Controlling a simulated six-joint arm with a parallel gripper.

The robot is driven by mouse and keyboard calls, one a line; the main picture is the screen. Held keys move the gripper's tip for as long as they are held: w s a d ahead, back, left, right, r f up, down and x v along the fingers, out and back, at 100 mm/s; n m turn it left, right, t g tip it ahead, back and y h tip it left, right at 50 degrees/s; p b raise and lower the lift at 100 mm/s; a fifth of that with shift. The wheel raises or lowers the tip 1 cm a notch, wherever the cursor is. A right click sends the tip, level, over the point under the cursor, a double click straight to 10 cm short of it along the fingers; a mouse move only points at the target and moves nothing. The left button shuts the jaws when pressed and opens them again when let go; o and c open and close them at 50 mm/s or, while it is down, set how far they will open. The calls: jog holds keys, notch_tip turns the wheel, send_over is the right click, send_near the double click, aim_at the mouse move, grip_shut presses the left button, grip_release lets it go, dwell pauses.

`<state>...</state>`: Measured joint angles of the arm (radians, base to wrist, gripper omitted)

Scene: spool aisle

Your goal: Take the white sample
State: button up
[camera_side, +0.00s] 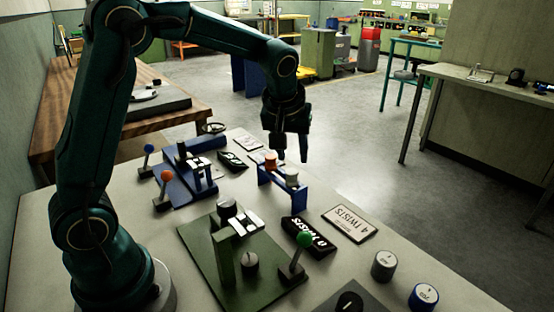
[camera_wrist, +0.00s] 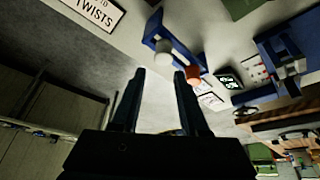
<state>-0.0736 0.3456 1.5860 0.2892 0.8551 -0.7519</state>
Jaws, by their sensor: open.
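The white sample (camera_side: 292,175) sits in the blue rack (camera_side: 283,196) near the table's far right edge, beside an orange sample (camera_side: 270,158). My gripper (camera_side: 290,150) is open, pointing down close above and behind the rack. In the wrist view my gripper's two fingers (camera_wrist: 160,74) are apart with nothing between them. The white sample's round top (camera_wrist: 163,58) lies just past the fingertips. The orange sample (camera_wrist: 194,72) is close to the right fingertip. The white sample's lower part is hidden by the rack.
A green fixture (camera_side: 240,262) with a green-knobbed lever stands nearer the front. A blue fixture (camera_side: 184,180) stands left of the rack. A "4 TWISTS" card (camera_side: 349,222) and a black plate (camera_side: 304,233) lie right of it. Grey (camera_side: 384,265) and blue (camera_side: 423,297) cylinders stand front right.

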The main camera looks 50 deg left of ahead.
aim_at(292, 172)
notch_tip(292, 172, down, 2)
jog(key=shift+a+g, duration=0.1)
jog(key=shift+g, duration=0.2)
jog(key=shift+x, duration=2.35)
grip_shut()
